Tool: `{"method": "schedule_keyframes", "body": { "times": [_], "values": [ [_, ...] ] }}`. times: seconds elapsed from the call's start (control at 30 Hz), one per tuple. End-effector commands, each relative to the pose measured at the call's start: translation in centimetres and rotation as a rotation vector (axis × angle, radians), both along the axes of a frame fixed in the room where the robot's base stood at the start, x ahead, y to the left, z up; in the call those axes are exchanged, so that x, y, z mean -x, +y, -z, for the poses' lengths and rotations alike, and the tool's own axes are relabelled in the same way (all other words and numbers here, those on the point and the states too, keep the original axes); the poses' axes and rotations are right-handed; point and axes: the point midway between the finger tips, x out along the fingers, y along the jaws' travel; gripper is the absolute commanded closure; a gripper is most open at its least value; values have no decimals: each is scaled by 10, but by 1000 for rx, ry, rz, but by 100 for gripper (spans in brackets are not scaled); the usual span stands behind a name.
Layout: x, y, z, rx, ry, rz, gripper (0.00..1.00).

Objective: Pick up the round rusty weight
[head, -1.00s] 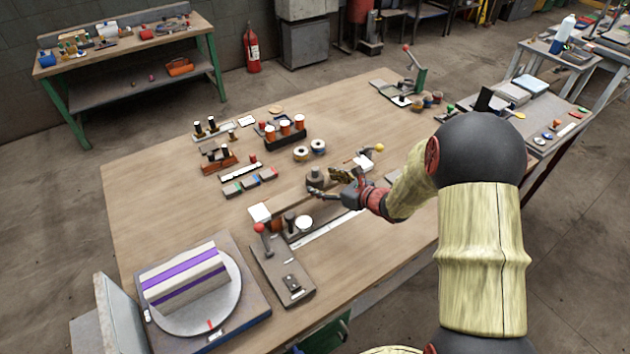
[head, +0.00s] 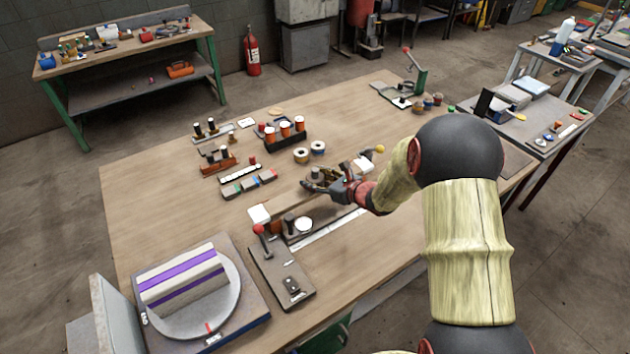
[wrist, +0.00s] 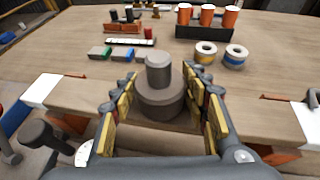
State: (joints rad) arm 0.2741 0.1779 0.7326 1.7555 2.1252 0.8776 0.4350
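The fingers, with yellow pads, are open, and a gap shows on each side of the weight. In the head view my gripper (head: 318,186) is low over the middle of the table. It hides most of the weight there; only its top (head: 316,172) shows.
A black holder with orange-and-white spools (wrist: 206,22) and two tape rolls (wrist: 206,53) stand beyond the weight. Small coloured blocks (wrist: 122,54) lie to the left. A red-knobbed lever fixture (head: 280,268) stands nearer the front.

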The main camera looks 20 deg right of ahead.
Motion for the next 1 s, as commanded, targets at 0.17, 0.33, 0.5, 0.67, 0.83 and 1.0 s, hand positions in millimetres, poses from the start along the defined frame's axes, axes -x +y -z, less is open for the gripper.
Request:
{"method": "schedule_keyframes", "body": {
  "times": [0.17, 0.33, 0.5, 0.67, 0.83, 1.0],
  "values": [
    [0, 0, 0, 0, 0, 0, 67],
    [0, 0, 0, 0, 0, 0, 76],
    [0, 0, 0, 0, 0, 0, 86],
    [0, 0, 0, 0, 0, 0, 95],
    [0, 0, 0, 0, 0, 0, 100],
    [0, 0, 0, 0, 0, 0, 100]
  ]
}}
